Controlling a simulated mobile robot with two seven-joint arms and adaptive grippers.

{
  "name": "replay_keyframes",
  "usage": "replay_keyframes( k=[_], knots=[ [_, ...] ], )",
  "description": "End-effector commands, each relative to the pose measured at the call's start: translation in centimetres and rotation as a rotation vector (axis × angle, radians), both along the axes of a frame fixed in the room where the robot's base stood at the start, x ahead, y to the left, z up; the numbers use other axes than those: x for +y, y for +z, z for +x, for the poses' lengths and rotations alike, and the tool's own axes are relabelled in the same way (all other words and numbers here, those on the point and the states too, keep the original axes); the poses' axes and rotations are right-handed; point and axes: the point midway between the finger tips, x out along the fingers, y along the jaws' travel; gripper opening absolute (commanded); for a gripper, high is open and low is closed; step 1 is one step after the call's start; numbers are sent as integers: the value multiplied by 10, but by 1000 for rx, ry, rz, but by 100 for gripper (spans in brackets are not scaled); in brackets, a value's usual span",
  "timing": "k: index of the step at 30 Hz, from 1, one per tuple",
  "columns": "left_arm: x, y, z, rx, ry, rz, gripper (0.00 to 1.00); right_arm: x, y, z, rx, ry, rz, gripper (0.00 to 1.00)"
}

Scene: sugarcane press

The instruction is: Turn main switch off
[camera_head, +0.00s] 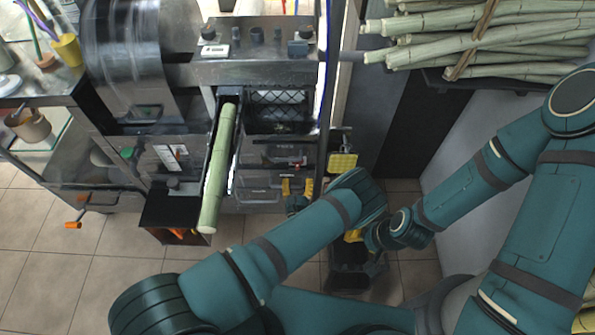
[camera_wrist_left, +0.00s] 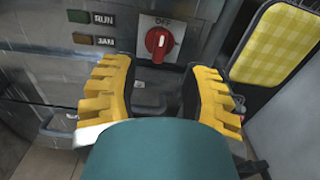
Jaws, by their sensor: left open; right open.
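The main switch is a red rotary knob (camera_wrist_left: 159,42) on a white plate marked OFF at its top, on the grey metal panel. The knob has a pale mark, but which way it is set is hard to tell. My left gripper (camera_wrist_left: 161,68) is open, its yellow fingers apart below and either side of the knob, with nothing between them. In the head view the left gripper (camera_head: 297,184) is low in front of the press cabinet, and the switch is too small to read. My right gripper (camera_head: 354,236) is mostly hidden by its wrist; a yellow part shows.
A yellow checkered pad (camera_wrist_left: 279,45) stands right of the switch. RUN and JAM labels (camera_wrist_left: 104,19) are left of it. A long cane (camera_head: 217,165) lies in the press chute. Cane bundles (camera_head: 490,35) fill the right shelf. Open tiled floor (camera_head: 75,285) is lower left.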

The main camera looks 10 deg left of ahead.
Motion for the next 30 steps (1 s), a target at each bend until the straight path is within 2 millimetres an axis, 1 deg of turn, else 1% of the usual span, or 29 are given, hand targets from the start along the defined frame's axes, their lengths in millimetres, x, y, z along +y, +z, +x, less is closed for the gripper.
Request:
replay_keyframes(
  k=[1,3,6,10,15,30],
  knots=[
    [-3,-1,-11,3,-1,1,46,0,0,0,0,0,0,47],
    [-5,0,-24,2,-2,1,46,0,0,0,0,0,0,47],
    [-8,0,-39,0,-1,1,46,0,0,0,0,0,0,47],
    [-11,0,-52,-1,0,-1,46,0,0,0,0,0,0,47],
    [-12,0,-58,-1,0,0,46,0,0,0,0,0,0,47],
    [-12,0,-58,-1,1,-1,46,0,0,0,0,0,0,47]
  ],
)
